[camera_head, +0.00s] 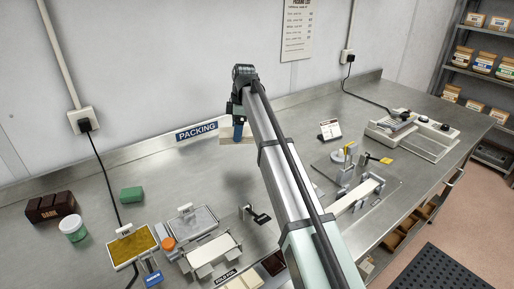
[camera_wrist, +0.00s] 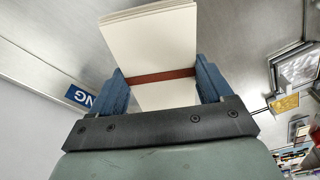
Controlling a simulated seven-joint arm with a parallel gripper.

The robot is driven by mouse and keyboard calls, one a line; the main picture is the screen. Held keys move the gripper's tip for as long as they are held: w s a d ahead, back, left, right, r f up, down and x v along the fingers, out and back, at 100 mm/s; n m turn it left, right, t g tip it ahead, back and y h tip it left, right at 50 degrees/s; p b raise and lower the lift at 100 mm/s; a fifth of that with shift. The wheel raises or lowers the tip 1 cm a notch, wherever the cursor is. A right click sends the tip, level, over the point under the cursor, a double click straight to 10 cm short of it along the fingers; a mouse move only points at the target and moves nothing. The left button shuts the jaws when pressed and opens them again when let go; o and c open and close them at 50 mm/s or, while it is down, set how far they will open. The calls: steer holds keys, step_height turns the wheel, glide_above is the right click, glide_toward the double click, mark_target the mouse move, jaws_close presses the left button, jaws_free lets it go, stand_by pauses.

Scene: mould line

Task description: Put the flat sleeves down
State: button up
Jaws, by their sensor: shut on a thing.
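My gripper (camera_wrist: 163,85) is shut on a stack of flat sleeves (camera_wrist: 150,35). The stack is cream-coloured with a reddish-brown band across it, and the blue fingers sit on both sides at the band. In the head view the sleeves (camera_head: 232,141) show as a pale edge below my gripper (camera_head: 239,130), in front of the back wall near the PACKING sign (camera_head: 197,131). The sleeves appear held above the steel bench (camera_head: 215,180), with a soft shadow on the metal. The exact height is hard to tell.
The bench near the PACKING sign is clear. Gold (camera_head: 132,246) and grey trays are at front. A sealer-like machine (camera_head: 410,132) stands at right. My arm hides the bench middle.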

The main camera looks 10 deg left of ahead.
steer(key=w+d+m+t, duration=0.2)
steer(key=w+d+m, duration=0.5)
steer(key=w+m, duration=0.4)
steer(key=shift+m+h, duration=0.3)
steer(key=shift+m, duration=0.3)
steer(key=shift+s+a+f, duration=0.1)
steer(key=shift+s+f, duration=0.1)
steer(key=shift+f, duration=1.4)
steer(key=shift+s+d+f, duration=0.1)
steer(key=shift+s+f, duration=0.05)
steer(key=shift+f, duration=1.4)
steer(key=shift+s+a+f, duration=0.1)
steer(key=shift+s+f, duration=0.1)
steer(key=shift+f, duration=1.4)
steer(key=shift+f, duration=0.1)
steer(key=o, duration=1)
steer(key=shift+o, duration=0.2)
step_height(320, 180, up, 12)
steer(key=s+d, duration=0.1)
steer(key=shift+s+d, duration=0.15)
